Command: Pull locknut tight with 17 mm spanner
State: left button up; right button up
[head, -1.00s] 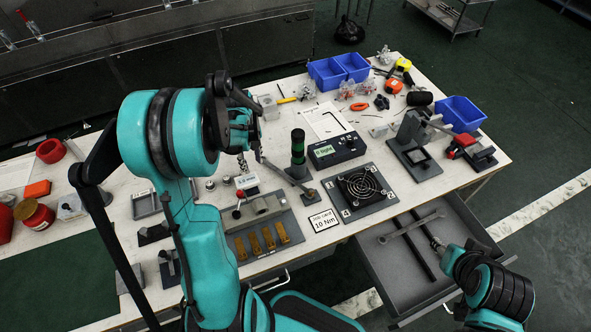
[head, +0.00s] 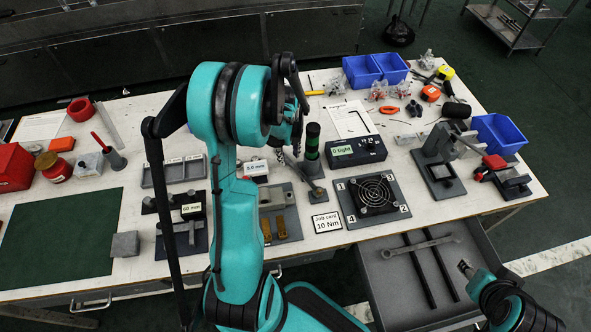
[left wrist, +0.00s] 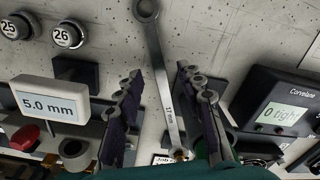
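The 17 mm spanner (left wrist: 160,75), grey and marked "17 mm", shows in the left wrist view between my left gripper's fingers (left wrist: 160,105). Both fingers stand apart, with gaps to the spanner on each side. In the head view the spanner (head: 300,172) slants down to a small dark block by the green-and-black column. My left gripper (head: 290,135) is partly hidden behind its own arm there. My right gripper (head: 466,268) hangs over the open drawer's right side; its finger state is unclear. I cannot make out the locknut; my left arm covers part of the fixture plate (head: 292,222).
The "0 tight" display box (head: 355,151) and fan plate (head: 373,197) stand right of the spanner. The 5.0 mm display (left wrist: 50,100) is close on the left. The open drawer (head: 385,285) holds a large spanner (head: 420,246) and dark bars. The green mat (head: 60,240) is clear.

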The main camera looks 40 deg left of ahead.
pick_arm(q)
notch_tip(320, 180, down, 2)
jog(key=shift+f, duration=0.1)
pick_arm(e)
jog(key=shift+f, duration=0.45)
pick_arm(q)
grip_shut()
jog(key=shift+r, duration=0.2)
notch_tip(320, 180, up, 28)
jog(key=p, duration=0.9)
jog(key=shift+p, duration=0.3)
pick_arm(e)
notch_tip(320, 180, up, 10)
pick_arm(q)
jog(key=shift+f, duration=0.1)
